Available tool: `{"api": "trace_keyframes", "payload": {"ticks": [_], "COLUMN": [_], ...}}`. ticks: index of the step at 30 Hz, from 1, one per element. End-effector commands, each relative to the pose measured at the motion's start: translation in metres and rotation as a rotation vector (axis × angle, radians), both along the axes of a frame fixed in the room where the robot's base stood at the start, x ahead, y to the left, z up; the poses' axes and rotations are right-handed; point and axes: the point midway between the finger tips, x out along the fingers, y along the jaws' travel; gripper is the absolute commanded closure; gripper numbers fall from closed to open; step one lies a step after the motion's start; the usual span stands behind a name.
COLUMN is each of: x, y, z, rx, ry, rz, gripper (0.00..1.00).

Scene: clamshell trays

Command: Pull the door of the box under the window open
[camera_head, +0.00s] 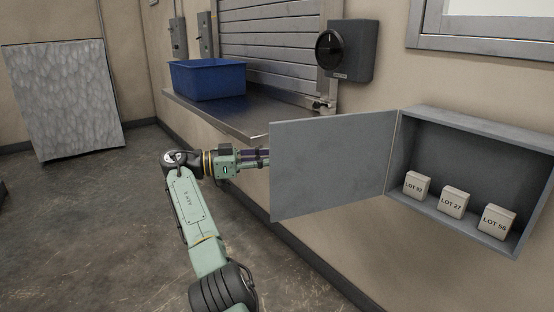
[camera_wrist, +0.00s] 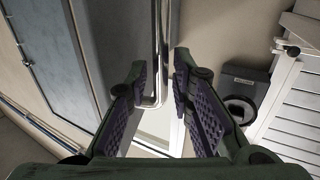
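The wall box (camera_head: 430,115) under the window (camera_head: 485,25) stands open at the right of the head view. Its grey door (camera_head: 330,165) is swung far out to the left, away from the opening. My gripper is mostly hidden behind the door's left part in the head view. In the wrist view my gripper (camera_wrist: 160,68) has its two fingers apart. A metal bar, like a handle (camera_wrist: 160,40), runs between them, with a gap visible beside it. I cannot tell whether either finger touches it.
Three small blocks (camera_head: 452,202) labelled LOT stand inside the box. A metal counter (camera_head: 240,115) with a blue bin (camera_head: 208,80) is behind my arm. A rotary switch (camera_head: 346,50) is on the wall above the door.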

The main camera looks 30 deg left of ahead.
Motion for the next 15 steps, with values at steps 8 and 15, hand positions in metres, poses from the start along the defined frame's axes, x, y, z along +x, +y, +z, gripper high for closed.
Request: {"api": "trace_keyframes", "payload": {"ticks": [8,15], "x": [-0.027,-0.033], "y": [0.029,0.035], "z": [0.001,0.000], "rx": [-0.001,0.000], "ry": [0.001,0.000], "rz": [0.001,0.000], "gripper": [0.79,0.79]}}
